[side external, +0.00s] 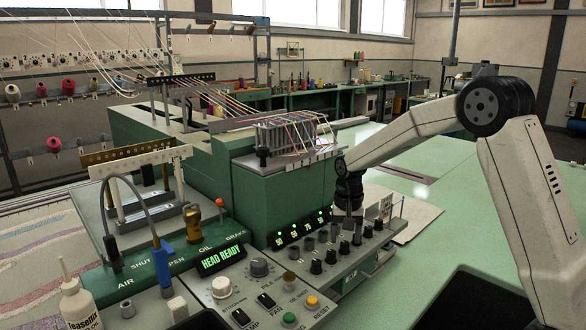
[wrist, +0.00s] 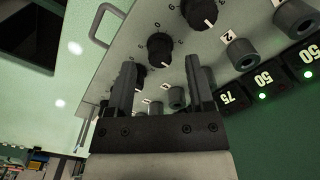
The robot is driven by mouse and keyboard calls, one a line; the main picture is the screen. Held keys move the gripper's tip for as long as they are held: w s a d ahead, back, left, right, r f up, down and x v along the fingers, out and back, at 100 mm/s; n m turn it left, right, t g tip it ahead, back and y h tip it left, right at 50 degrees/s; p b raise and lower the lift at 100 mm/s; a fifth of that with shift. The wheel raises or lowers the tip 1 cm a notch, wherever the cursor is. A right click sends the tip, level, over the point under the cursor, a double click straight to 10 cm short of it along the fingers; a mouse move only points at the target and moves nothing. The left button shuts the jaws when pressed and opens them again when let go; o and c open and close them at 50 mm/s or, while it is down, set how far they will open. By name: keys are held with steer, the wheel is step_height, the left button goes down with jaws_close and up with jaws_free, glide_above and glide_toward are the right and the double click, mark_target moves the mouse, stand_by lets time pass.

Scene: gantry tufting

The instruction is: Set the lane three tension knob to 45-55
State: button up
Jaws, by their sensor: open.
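The control panel (wrist: 215,38) carries black dial knobs and smaller grey knobs in rows. My gripper (wrist: 161,62) is open and empty, its two fingers spread above the panel. A black dial knob (wrist: 159,46) with a white pointer line shows just past the gap between the fingertips. Grey knobs (wrist: 176,97) show between the fingers. I cannot tell which knob is lane three; the fingers hide part of the rows. The third lane display (wrist: 236,93) reads 75; the other lane displays read 50. In the side view, my gripper (side external: 347,205) points down over the knob rows.
A metal handle (wrist: 103,25) stands at the panel's edge. Switches and coloured buttons (side external: 290,318) sit on the nearer console, with a HEAD READY screen (side external: 221,259). The green machine housing (side external: 270,195) rises close behind the panel.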

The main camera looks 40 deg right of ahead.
steer(key=shift+f, duration=1.1)
jaws_close()
